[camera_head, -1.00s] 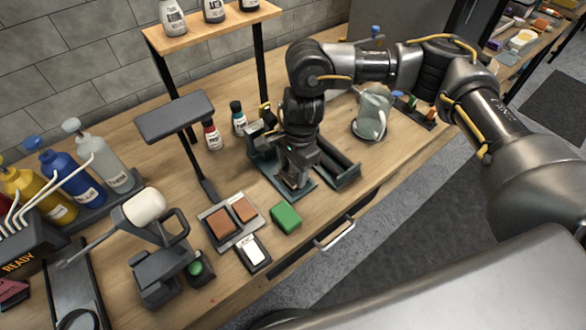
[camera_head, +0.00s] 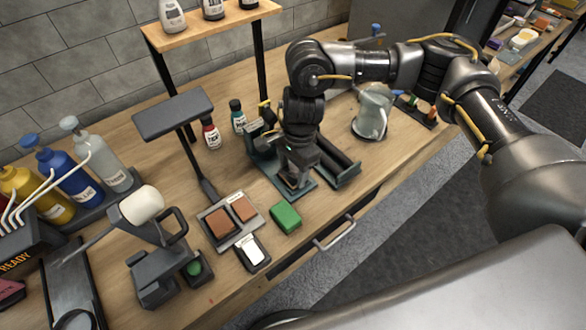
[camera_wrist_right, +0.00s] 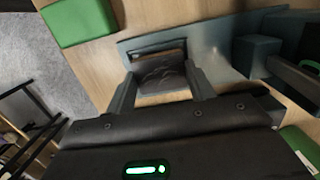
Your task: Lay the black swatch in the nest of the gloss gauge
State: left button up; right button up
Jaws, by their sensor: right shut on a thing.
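The black swatch (camera_wrist_right: 160,72) is a small dark creased square, held between the fingers of my right gripper (camera_wrist_right: 160,92) in the right wrist view. In the head view my right gripper (camera_head: 295,180) points down at the front of a dark blue-grey device, which looks like the gloss gauge (camera_head: 262,145). Its flat blue-grey base (camera_wrist_right: 130,46) shows around the swatch in the wrist view. The fingers are shut on the swatch. The gripper hides most of the swatch and nest in the head view, and I cannot tell whether the swatch touches the nest. My left gripper is not in view.
A green block (camera_head: 286,218) and a tray with brown pads (camera_head: 230,222) lie left of the gauge. A black-framed white card (camera_head: 253,252) lies in front. The table's front edge is near.

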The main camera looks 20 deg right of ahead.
jog(key=shift+r, duration=0.3)
jog(key=shift+w+b, duration=0.15)
jog(key=shift+b, duration=0.45)
dwell(1.6)
jog(key=shift+f+b, duration=0.5)
jog(key=shift+f, duration=0.05)
jog(key=shift+r, duration=0.2)
jog(key=shift+r, duration=0.35)
jog(key=s+d+r+n, duration=0.1)
jog(key=d, duration=0.2)
jog(key=s+d+r+n, duration=0.1)
jog(key=d+r, duration=0.1)
jog(key=d, duration=0.1)
jog(key=s+d+r+n, duration=0.1)
jog(key=d, duration=0.2)
jog(key=shift+d+r, duration=0.15)
jog(key=shift+r, duration=0.2)
jog(key=shift+s+d+r, duration=0.15)
jog(key=shift+s+d, duration=0.05)
jog(key=shift+d, duration=0.05)
